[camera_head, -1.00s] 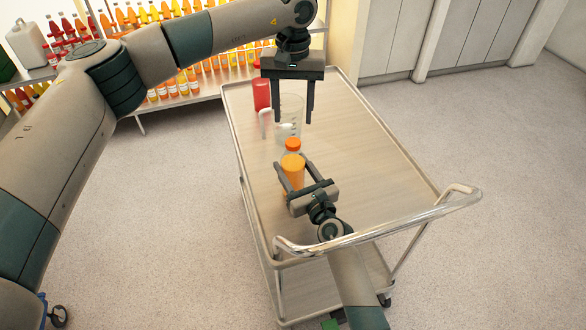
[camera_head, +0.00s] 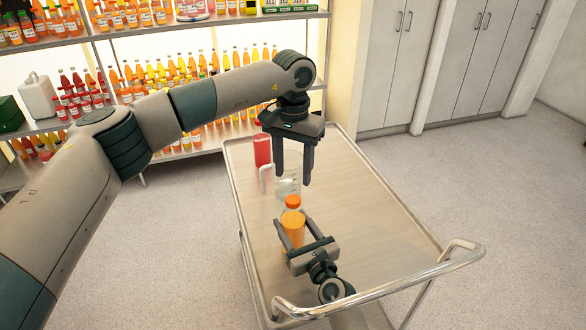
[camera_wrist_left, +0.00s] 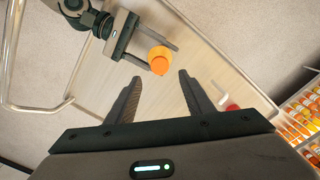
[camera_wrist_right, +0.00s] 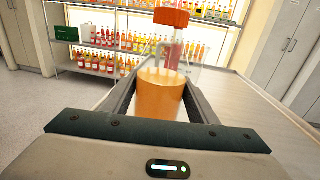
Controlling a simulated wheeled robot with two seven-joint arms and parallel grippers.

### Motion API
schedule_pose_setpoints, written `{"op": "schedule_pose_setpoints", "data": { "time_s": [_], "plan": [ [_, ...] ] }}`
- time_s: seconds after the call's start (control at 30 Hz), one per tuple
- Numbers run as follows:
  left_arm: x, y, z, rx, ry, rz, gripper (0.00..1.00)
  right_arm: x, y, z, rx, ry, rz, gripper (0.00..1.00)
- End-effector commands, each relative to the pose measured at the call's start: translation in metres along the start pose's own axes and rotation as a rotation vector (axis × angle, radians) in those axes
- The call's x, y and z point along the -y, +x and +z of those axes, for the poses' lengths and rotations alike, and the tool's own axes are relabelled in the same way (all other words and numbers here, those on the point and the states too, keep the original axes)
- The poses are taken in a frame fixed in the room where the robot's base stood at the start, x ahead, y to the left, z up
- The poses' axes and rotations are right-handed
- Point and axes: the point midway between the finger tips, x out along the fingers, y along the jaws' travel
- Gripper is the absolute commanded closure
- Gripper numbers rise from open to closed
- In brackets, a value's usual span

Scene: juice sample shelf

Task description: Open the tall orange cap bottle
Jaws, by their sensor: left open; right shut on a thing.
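The orange cap bottle (camera_head: 292,228) stands on the cart, with orange juice inside and its orange cap (camera_head: 293,202) on top. My right gripper (camera_head: 291,237) is shut around the bottle's body. In the right wrist view the bottle (camera_wrist_right: 160,95) sits between the fingers with its cap (camera_wrist_right: 171,17) above them. My left gripper (camera_head: 292,182) is open and empty, fingers pointing down, above the cart beyond the bottle. In the left wrist view the cap (camera_wrist_left: 160,60) shows ahead, apart from the open fingers (camera_wrist_left: 157,90).
A clear measuring jug (camera_head: 288,186) and a red-filled container (camera_head: 262,150) stand behind the bottle on the cart (camera_head: 375,215). The cart's right side is clear. A shelf (camera_head: 105,35) full of juice bottles stands behind.

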Motion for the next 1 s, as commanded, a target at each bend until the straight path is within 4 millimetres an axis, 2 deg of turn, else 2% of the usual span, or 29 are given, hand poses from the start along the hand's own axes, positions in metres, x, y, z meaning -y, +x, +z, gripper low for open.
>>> {"op": "schedule_pose_setpoints", "data": {
  "time_s": [0.27,0.7,1.0],
  "plan": [
    [0.0,0.015,0.001,0.003,-0.001,0.0,0.52,0.0,0.0,0.0,0.0,-0.001,0.0,1.0],
    [0.0,0.068,0.001,0.002,-0.002,0.001,0.52,0.0,0.0,0.0,0.0,-0.001,-0.001,1.0],
    [0.0,0.08,0.0,0.0,-0.002,0.0,0.52,0.0,0.0,0.0,-0.001,-0.001,-0.001,1.0]
  ]
}}
